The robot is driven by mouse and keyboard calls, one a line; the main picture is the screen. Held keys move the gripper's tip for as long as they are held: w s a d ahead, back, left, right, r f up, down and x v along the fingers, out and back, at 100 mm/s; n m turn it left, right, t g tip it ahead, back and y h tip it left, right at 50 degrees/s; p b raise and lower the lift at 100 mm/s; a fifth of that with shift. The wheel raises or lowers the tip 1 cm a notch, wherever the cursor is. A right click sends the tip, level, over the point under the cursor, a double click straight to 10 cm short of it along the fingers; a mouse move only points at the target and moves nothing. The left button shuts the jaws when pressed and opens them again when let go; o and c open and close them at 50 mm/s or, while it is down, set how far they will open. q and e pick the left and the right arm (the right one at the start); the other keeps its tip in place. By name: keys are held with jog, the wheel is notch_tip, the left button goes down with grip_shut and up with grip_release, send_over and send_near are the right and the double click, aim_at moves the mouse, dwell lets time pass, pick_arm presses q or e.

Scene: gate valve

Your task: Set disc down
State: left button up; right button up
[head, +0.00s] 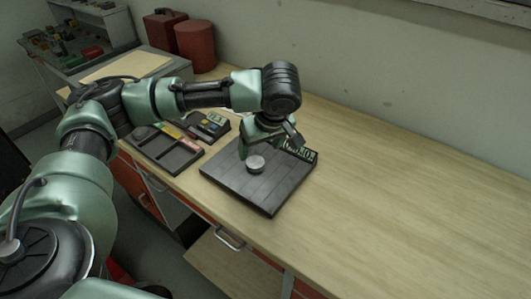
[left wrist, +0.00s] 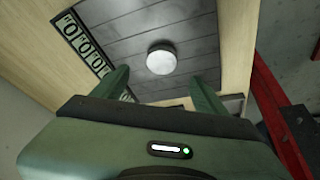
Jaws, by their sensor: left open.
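The disc (head: 256,164) is a small, round, pale grey metal piece. It lies flat on a dark grey slatted board (head: 262,193) on the workbench. My left gripper (head: 262,148) is just above and behind the disc in the head view, pointing down. In the left wrist view the green fingers of my left gripper (left wrist: 160,85) are spread apart and empty. The disc (left wrist: 161,60) shows beyond the fingertips, roughly centred between them and apart from both. My right gripper is not in view.
Red canisters (head: 197,44) stand at the back. The bench's right side (head: 410,190) is clear.

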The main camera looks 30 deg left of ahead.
aim_at(255, 161)
pick_arm(q)
jog(key=shift+w+a+f, duration=0.1)
jog(key=shift+a+f, duration=0.05)
jog(key=shift+f, duration=0.1)
jog(key=p+x, duration=0.1)
jog(key=x, duration=0.2)
jog(key=shift+s+a+f+p, duration=0.1)
jog(key=shift+s+f+p, duration=0.1)
jog(key=shift+s+p, duration=0.2)
jog(key=x, duration=0.3)
jog(key=shift+w+f+p, duration=0.3)
grip_shut()
jog(key=shift+r, duration=0.1)
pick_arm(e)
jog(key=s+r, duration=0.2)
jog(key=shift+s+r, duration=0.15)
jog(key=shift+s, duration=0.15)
